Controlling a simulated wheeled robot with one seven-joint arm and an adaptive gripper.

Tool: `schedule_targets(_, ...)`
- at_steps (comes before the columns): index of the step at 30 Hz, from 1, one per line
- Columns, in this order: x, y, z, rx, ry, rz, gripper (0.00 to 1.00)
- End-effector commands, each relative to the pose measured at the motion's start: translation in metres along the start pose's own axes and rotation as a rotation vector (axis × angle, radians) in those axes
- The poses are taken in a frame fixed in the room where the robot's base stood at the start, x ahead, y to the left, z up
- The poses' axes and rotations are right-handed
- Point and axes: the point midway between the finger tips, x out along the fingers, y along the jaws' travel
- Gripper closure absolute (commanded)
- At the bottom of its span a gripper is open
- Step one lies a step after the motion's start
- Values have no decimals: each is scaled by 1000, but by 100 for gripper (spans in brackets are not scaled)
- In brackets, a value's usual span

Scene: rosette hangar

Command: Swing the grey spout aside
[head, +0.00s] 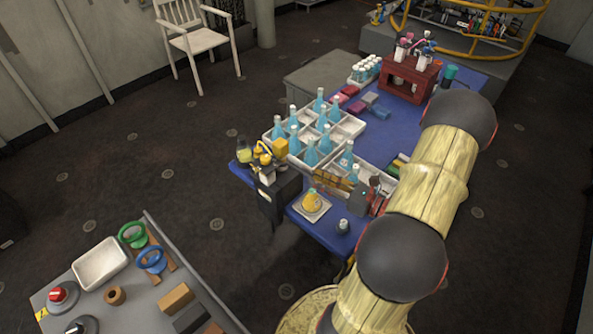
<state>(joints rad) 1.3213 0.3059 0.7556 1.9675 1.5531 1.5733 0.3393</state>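A dark block-shaped unit (282,195) stands at the near left corner of the blue table, with small pale and yellow parts on top. A grey spout cannot be clearly made out on it at this size. My arm rises from the bottom of the head view and crosses the right side of the table. I cannot make out my gripper; the end of the arm is hidden behind its own links or too small to identify. A small dark and red item (376,192) shows just left of the arm; I cannot tell what it is.
The blue table (322,232) holds white trays with several blue bottles (311,154), a yellow item on a pale plate (312,202) and a red rack (410,80). A grey bench (145,293) stands lower left. The dark floor (150,190) between is clear. A white chair (198,45) stands behind.

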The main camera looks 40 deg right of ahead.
Motion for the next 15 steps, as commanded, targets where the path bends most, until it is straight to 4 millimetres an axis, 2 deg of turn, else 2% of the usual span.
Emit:
schedule_targets(9,46,1,-2,-2,2,6,75)
schedule_targets(15,66,1,-2,-1,1,4,75)
